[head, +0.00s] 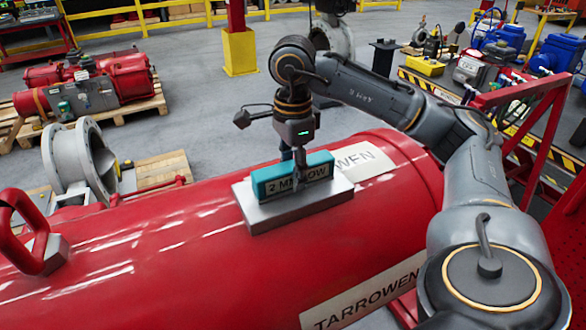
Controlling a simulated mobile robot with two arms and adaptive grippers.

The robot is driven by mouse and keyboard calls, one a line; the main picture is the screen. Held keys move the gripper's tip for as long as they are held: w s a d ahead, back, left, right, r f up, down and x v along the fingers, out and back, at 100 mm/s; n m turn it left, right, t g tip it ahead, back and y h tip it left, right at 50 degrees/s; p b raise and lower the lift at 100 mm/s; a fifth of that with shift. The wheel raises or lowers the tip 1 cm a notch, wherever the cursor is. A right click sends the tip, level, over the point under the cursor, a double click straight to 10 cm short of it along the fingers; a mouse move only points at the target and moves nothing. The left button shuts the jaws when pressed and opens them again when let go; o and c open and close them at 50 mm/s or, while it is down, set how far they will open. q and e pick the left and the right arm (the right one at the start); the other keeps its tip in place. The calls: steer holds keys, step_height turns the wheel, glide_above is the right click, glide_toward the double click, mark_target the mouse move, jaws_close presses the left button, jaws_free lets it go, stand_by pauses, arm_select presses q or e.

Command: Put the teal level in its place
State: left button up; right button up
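The teal level (271,182) is a small block with a dark label reading "2 M…OW" on its front face. It is at the grey flat pad (262,218) on top of the red cylinder (150,255); whether it rests on the pad or hangs just above it is unclear. My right gripper (299,168) points down at the middle of the level, one finger in front of its label and the other seeming to go behind it. I cannot tell whether the fingers press on it. My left gripper is out of view.
A red ring handle (30,228) stands up on the cylinder at the left. My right arm spans the right side. A red frame (535,120) stands beyond it. Red machinery on pallets (95,85) and a grey flanged pipe (78,160) lie behind. Grey floor between is open.

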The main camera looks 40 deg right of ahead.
mark_target(293, 164)
steer(key=shift+o, duration=1.1)
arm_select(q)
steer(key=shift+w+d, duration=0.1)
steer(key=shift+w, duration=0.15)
arm_select(e)
steer(key=shift+r, duration=0.2)
step_height(293, 164, up, 4)
steer(key=shift+f+p, duration=0.1)
steer(key=shift+p, duration=0.2)
arm_select(q)
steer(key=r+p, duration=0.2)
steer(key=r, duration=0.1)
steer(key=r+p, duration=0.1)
steer(key=p, duration=0.1)
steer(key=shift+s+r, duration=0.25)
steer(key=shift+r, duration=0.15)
arm_select(e)
step_height(293, 164, up, 8)
